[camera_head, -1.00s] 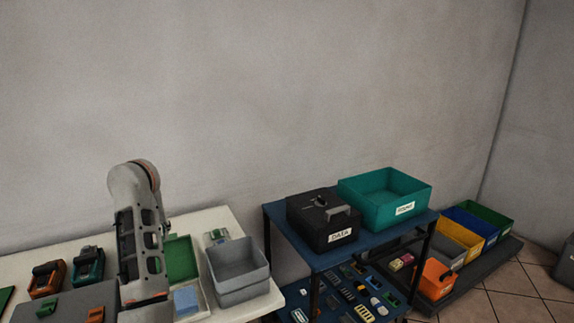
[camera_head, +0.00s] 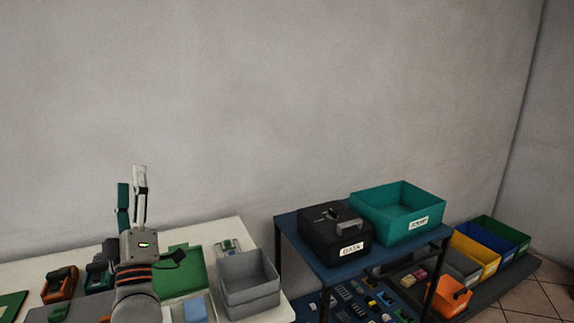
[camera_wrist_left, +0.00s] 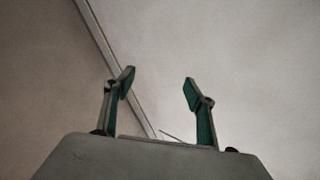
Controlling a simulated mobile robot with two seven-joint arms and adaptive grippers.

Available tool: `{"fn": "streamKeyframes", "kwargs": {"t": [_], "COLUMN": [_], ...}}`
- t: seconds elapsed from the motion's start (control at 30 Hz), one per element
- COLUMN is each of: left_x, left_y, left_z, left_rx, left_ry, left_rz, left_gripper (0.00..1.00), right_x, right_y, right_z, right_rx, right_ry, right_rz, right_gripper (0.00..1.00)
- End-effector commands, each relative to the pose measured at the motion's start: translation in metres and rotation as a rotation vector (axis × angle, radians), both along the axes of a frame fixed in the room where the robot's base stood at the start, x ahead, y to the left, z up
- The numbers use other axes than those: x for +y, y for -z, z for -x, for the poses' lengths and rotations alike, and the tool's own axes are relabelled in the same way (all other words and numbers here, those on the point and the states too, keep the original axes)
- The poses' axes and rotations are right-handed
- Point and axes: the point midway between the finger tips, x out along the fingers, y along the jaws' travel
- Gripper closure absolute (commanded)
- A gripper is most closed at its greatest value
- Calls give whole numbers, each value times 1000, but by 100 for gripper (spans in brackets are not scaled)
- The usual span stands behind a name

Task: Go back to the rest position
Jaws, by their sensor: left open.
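My left gripper (camera_head: 131,190) stands upright above the left part of the white table, its fingers pointing up in front of the grey wall. It is raised clear of the things on the table. In the left wrist view its two green-padded fingers (camera_wrist_left: 158,84) are apart with nothing between them, so it is open and empty. Behind them that view shows only bare wall or ceiling surfaces and a diagonal edge. My right gripper is in neither view.
On the white table (camera_head: 40,263) are an orange device (camera_head: 60,285), an open green case (camera_head: 181,270) and grey bins (camera_head: 248,279). To the right, a blue cart (camera_head: 320,262) carries a black DATA box (camera_head: 335,236) and a teal bin (camera_head: 398,211). Coloured bins stand at far right.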

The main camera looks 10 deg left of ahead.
Motion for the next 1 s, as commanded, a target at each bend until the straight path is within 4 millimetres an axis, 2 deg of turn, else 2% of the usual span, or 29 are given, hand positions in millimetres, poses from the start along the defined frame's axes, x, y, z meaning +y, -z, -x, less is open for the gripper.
{"fn": "streamKeyframes", "kwargs": {"t": [0.03,0.1,0.17,0.2,0.27,0.3,0.43,0.53,0.6,0.7,0.83,1.0], "left_x": [-25,-59,-87,-103,-124,-136,-159,-160,-153,-138,-118,-93], "left_y": [13,34,58,77,109,131,208,267,305,342,370,390], "left_z": [-3,-9,-11,-12,-10,-6,14,42,66,99,135,173], "left_rx": [78,193,297,369,481,556,815,1024,1173,1350,1520,1687], "left_ry": [27,65,95,115,140,156,194,207,208,196,175,142], "left_rz": [-104,-253,-376,-454,-570,-643,-869,-1029,-1130,-1241,-1337,-1420], "left_gripper": [44,44,44,44,44,44,44,44,44,44,44,44], "right_x": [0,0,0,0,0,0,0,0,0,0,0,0], "right_y": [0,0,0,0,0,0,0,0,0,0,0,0], "right_z": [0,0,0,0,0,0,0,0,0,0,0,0], "right_rx": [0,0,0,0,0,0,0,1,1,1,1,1], "right_ry": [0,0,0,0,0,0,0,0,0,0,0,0], "right_rz": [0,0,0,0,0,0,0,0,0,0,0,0], "right_gripper": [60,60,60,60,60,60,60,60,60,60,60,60]}}
